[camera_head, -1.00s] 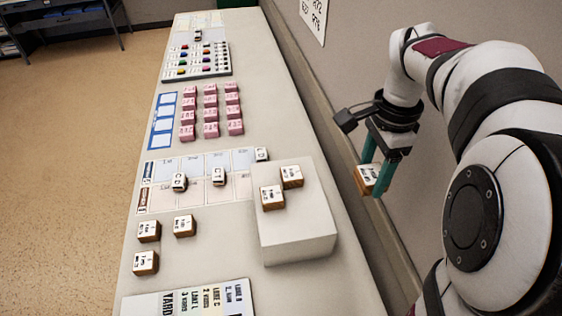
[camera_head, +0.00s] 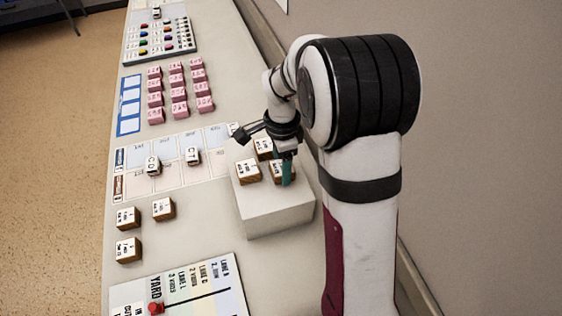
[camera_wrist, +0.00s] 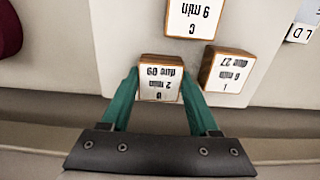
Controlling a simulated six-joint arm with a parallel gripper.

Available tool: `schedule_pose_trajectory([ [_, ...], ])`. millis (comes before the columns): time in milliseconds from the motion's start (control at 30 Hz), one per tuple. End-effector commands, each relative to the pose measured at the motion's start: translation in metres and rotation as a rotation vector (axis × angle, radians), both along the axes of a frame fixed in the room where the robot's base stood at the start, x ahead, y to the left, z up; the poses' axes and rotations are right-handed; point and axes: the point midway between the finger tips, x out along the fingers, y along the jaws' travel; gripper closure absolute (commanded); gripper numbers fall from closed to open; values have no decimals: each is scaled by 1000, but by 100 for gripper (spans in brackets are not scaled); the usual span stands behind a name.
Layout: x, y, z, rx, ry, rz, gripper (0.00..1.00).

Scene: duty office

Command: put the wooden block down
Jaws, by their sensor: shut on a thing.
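The wooden block (camera_head: 278,173) has a white printed top and is between the teal fingers of my gripper (camera_head: 287,170). In the wrist view the block (camera_wrist: 160,80) reads "2 min" and "due 09", with one finger on each side; my gripper (camera_wrist: 160,95) is shut on it. The block is at the right part of the top of a white raised box (camera_head: 275,212). I cannot tell whether it touches that top or hangs just above it. Part of the block is hidden by a finger in the head view.
Two similar wooden blocks (camera_head: 248,172) (camera_head: 263,148) stand on the box close beside the held one. Several wooden blocks (camera_head: 128,250) lie on the table to the left. A printed yard card (camera_head: 205,290) with a red piece (camera_head: 156,307) is at the front. Pink blocks (camera_head: 178,93) stand farther back.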

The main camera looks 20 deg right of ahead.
Motion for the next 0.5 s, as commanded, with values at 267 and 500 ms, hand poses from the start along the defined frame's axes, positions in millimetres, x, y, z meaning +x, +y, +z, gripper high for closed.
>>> schedule_pose_trajectory([
  [267, 0, 0, -2, 0, -1, 1, 94],
  [500, 0, 0, -3, 0, -1, 1, 9],
])
